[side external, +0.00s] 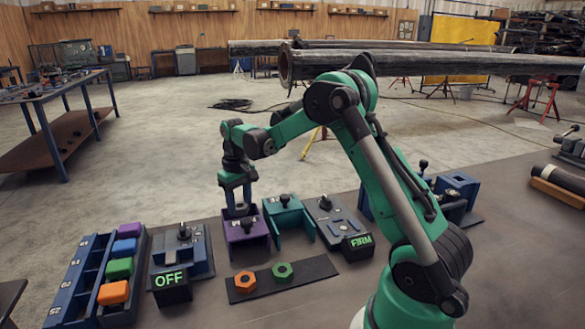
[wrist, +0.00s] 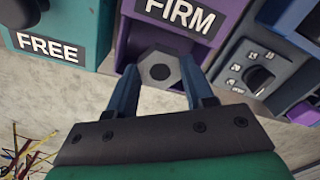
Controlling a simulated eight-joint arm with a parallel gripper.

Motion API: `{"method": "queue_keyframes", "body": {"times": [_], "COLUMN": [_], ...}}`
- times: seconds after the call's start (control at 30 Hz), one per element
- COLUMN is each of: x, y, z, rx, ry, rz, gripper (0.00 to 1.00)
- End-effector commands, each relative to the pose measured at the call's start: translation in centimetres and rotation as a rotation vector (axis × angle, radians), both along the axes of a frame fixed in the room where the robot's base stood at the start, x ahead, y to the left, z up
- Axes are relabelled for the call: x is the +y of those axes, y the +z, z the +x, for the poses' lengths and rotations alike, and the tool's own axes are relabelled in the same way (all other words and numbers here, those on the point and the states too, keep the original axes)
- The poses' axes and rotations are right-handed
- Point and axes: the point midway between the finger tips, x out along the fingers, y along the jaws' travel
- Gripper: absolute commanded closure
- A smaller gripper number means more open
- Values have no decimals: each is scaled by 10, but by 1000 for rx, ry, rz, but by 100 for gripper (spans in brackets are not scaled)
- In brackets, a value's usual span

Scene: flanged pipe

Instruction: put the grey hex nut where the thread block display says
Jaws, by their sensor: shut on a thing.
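My gripper (wrist: 160,74) is shut on the grey hex nut (wrist: 160,69), one finger on each side of it in the wrist view. The nut is in front of the purple bin (wrist: 193,50), which is labelled FIRM; whether it touches the bin is unclear. The teal bin (wrist: 85,17), labelled FREE, is beside it. In the side view my gripper (side external: 237,203) points down at the purple bin (side external: 244,235), with the teal bin (side external: 288,220) to its right; the nut is not clearly visible there. A display (side external: 360,242) reads FIRM in green, in front of a grey block (side external: 332,222).
An orange nut (side external: 245,282) and a green nut (side external: 282,272) lie on a dark mat (side external: 312,277). Another display (side external: 171,280) reads OFF. A blue rack (side external: 77,285) with coloured blocks stands at the left. In the wrist view a dial panel (wrist: 252,75) is at the right.

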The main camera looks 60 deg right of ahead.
Motion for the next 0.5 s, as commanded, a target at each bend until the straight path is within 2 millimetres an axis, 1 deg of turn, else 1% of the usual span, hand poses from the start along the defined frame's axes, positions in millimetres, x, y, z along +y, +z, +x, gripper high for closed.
{"method": "queue_keyframes", "body": {"times": [0.5], "x": [0], "y": [-11], "z": [0], "rx": [0], "ry": [0], "rz": [0], "gripper": [98]}}
